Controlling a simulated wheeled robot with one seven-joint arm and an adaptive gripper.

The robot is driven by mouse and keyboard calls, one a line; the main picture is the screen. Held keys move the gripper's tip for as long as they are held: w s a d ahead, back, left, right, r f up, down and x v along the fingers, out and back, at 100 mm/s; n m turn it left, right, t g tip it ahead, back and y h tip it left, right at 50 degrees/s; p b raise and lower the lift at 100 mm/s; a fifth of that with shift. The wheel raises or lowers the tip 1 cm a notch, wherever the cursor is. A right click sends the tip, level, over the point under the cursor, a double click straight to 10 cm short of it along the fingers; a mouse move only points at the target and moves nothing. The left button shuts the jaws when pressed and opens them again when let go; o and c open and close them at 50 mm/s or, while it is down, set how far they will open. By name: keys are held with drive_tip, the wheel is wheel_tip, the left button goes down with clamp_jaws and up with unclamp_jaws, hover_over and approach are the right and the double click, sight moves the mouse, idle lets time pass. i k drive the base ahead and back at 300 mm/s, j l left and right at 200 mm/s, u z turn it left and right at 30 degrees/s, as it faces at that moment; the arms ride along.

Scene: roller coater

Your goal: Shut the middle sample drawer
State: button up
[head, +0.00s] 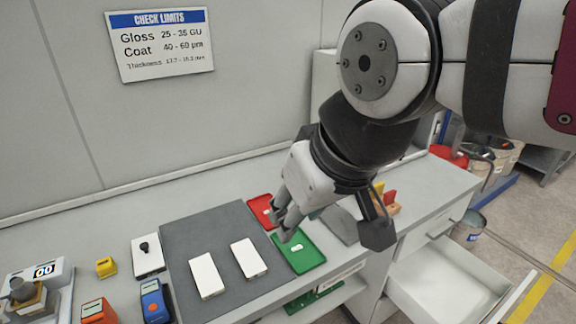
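A white sample drawer (446,284) stands pulled out from the cabinet under the right end of the bench. Whether the open one is the middle drawer cannot be told for sure, as the lower cabinet is out of view. My gripper (283,222) is above the bench near the green tray, left of the drawer and apart from it. Its fingers point down; their gap is unclear.
On the bench are a red tray (259,205), a green tray (312,258), a grey mat (215,235) with two white panels, and several small instruments at left. A bucket (468,226) stands on the floor behind the drawer. Floor at right is open.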

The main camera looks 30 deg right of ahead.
sight(441, 282)
drive_tip(key=k+j+z, duration=0.15)
drive_tip(key=k, duration=0.35)
drive_tip(key=k+j+z, duration=0.15)
drive_tip(key=k, duration=0.4)
drive_tip(key=j+z, duration=0.1)
drive_tip(key=z, duration=1.55)
drive_tip(key=i+j+u, duration=0.6)
drive_tip(key=k+l, duration=0.1)
